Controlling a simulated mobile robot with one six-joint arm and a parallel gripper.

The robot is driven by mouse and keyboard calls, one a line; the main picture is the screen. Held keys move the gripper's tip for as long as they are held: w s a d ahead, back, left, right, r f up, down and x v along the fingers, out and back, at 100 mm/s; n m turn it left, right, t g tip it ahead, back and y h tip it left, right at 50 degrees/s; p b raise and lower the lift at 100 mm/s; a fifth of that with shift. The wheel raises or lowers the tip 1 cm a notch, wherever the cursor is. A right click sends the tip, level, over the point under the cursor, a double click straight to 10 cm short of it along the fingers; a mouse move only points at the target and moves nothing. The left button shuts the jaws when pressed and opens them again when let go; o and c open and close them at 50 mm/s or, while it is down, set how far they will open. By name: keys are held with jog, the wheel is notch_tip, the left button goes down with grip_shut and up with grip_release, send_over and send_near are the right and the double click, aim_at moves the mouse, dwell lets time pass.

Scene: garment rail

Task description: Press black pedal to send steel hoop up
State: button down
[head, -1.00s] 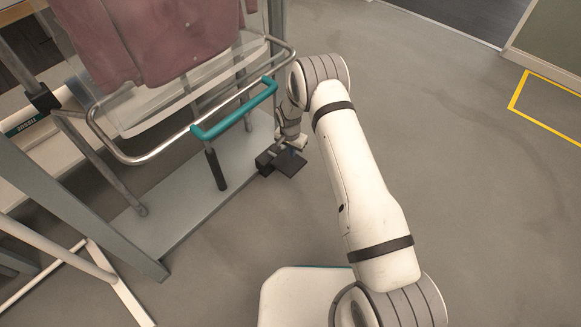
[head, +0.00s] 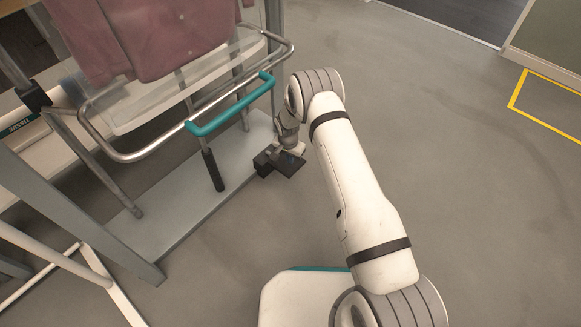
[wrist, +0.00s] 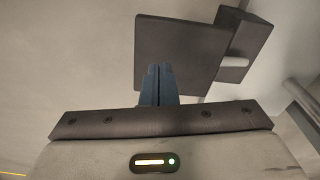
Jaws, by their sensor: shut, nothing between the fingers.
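The black pedal (head: 291,166) sits low at the right end of the rail's grey base. In the wrist view its dark flat plate (wrist: 180,40) fills the upper middle, with a block beside it. My gripper (head: 291,152) is over the plate. Its blue fingertips (wrist: 158,72) are shut, empty and overlap the plate's near edge; whether they touch it is hard to tell.
The mauve garment (head: 150,35) hangs above the hoop. The grey base plate (head: 185,215) and its posts stand to the left of my arm. A yellow floor line (head: 540,120) lies at the right. The grey floor between is clear.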

jog(key=shift+w+f, duration=0.1)
jog(key=shift+f, duration=0.85)
jog(key=shift+b, duration=0.35)
